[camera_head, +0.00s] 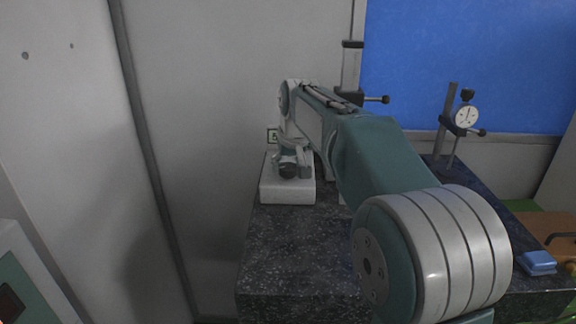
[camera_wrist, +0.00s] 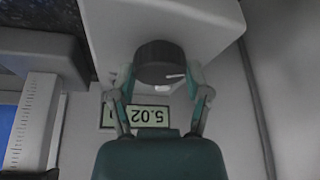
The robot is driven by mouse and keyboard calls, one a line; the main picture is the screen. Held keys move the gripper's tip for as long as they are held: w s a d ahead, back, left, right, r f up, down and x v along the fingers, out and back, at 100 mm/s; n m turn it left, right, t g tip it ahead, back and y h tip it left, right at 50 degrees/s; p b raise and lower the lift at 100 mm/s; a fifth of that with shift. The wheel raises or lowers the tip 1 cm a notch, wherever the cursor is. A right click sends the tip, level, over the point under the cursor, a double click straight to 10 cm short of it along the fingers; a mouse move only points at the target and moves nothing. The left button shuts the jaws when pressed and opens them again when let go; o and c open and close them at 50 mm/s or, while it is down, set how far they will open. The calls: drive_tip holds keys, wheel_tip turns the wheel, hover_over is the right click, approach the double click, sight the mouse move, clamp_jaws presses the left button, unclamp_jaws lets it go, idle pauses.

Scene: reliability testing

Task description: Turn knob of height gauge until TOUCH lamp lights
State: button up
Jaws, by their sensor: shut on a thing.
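In the wrist view, the round dark knob (camera_wrist: 158,52) has a pale pointer mark and sits on the height gauge's white housing (camera_wrist: 105,30). My gripper (camera_wrist: 162,78) is shut on the knob, one finger on each side. Behind the fingers, a display (camera_wrist: 150,115) shows 5.02 upside down; its end is partly hidden by a finger. In the head view, my gripper (camera_head: 289,165) is low over the white base (camera_head: 287,192) on the dark stone slab, and the knob is hard to make out. I cannot make out a TOUCH lamp in either view.
A pale graduated column (camera_wrist: 30,125) stands at left in the wrist view. In the head view, a dial gauge (camera_head: 467,116) on a stand is at right, and a blue block (camera_head: 537,262) lies nearer. Bare stone slab (camera_head: 300,245) lies in front of the base. A wall is close behind.

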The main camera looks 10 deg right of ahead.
drive_tip(key=shift+f+n, duration=0.15)
drive_tip(key=shift+n, duration=0.25)
drive_tip(key=n, duration=0.1)
drive_tip(key=n+y, duration=0.1)
drive_tip(key=n, duration=0.1)
drive_tip(key=shift+d+f+g+y, duration=0.1)
drive_tip(key=shift+g+y, duration=0.2)
drive_tip(key=shift+g, duration=0.1)
drive_tip(key=n, duration=0.3)
drive_tip(key=n+g+y, duration=0.1)
drive_tip(key=n, duration=0.2)
drive_tip(key=shift+y, duration=0.3)
drive_tip(key=n+g, duration=0.1)
drive_tip(key=n, duration=0.1)
drive_tip(key=n+g, duration=0.1)
drive_tip(key=n, duration=0.2)
drive_tip(key=shift+w+y, duration=0.15)
drive_tip(key=shift+y, duration=0.15)
drive_tip(key=shift+n+g, duration=1.1)
drive_tip(key=shift+n, duration=1.4)
drive_tip(key=o, duration=1.2)
drive_tip(key=shift+w, duration=0.15)
drive_tip(key=shift+c, duration=0.2)
